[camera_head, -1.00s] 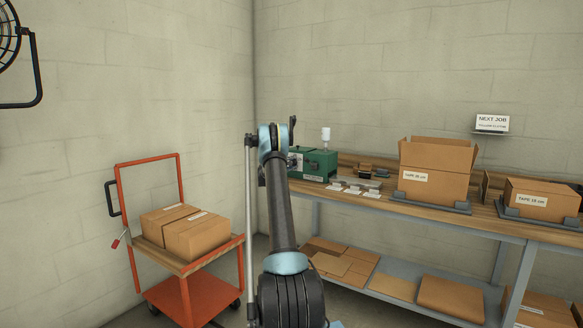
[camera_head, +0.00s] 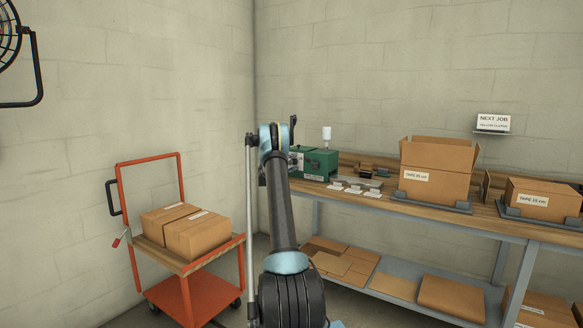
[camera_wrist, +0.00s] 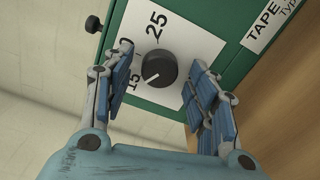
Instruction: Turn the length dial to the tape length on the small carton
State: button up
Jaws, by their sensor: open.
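The black round length dial (camera_wrist: 160,69) sits on a white scale plate on the green tape machine (camera_head: 318,162). In the wrist view its white pointer line points to the lower left, close to the 15. A 25 shows above it, and another number is partly hidden by the left finger. My gripper (camera_wrist: 160,60) is open, its blue-padded fingers on either side of the dial with gaps. The small carton (camera_head: 541,200) stands at the right of the bench with a white tape label (camera_head: 533,200); its digits are too small to read surely.
A larger open carton (camera_head: 437,170) stands mid-bench, with small white cards (camera_head: 354,190) left of it. A NEXT JOB sign (camera_head: 493,123) is above the bench. An orange cart (camera_head: 182,270) with two boxes stands left. Flat cardboard lies on the lower shelf.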

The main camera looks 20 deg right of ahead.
jog(key=v, duration=1.2)
